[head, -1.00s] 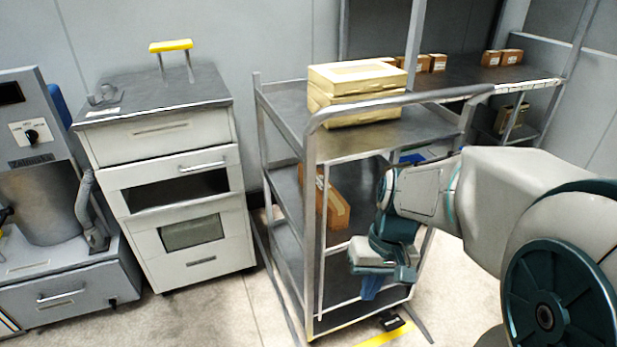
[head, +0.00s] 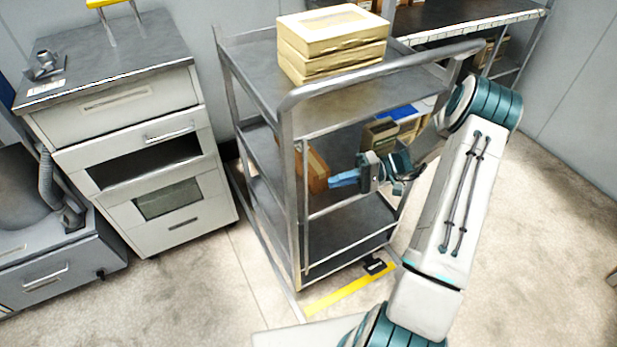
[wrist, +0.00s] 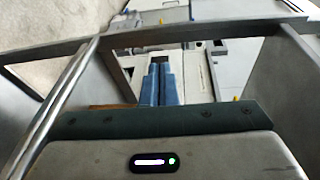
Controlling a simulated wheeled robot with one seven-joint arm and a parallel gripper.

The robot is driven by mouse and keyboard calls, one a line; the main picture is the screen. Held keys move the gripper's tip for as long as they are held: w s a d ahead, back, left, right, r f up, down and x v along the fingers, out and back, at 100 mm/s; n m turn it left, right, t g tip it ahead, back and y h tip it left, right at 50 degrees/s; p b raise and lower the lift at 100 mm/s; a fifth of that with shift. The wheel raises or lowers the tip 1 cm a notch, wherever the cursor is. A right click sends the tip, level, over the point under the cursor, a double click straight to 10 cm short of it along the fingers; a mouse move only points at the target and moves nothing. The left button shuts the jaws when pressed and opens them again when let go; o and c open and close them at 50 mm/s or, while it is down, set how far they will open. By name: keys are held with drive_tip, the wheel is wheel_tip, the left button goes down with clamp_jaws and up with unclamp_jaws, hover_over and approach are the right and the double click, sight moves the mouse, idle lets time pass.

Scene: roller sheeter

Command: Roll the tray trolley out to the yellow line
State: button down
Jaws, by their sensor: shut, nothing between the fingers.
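The tray trolley (head: 262,75) is a grey metal frame with three shelves and a raised push bar (head: 400,66). It stands upright right of the white drawer cabinet. The yellow line (head: 345,291) lies on the floor by the trolley's near lower edge. My gripper (head: 332,180) is shut and empty, its blue fingers pointing left at about middle-shelf height, below the push bar. I cannot tell whether it touches the trolley. In the wrist view the blue fingers (wrist: 159,84) lie together, with grey metal bars (wrist: 205,30) around them.
Yellowish boxes (head: 333,45) sit on the trolley's top shelf and a brown box (head: 312,170) on the middle one. The cabinet (head: 150,130) stands close on the left. A black pedal-like piece (head: 375,265) is by the line. Floor at right (head: 540,220) is clear.

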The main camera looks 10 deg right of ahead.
drive_tip(key=s+a+f+t+y+p, duration=0.1)
drive_tip(key=a+p, duration=0.1)
drive_tip(key=a, duration=0.5)
drive_tip(key=shift+s+a, duration=0.2)
drive_tip(key=shift+a, duration=0.05)
idle(0.4)
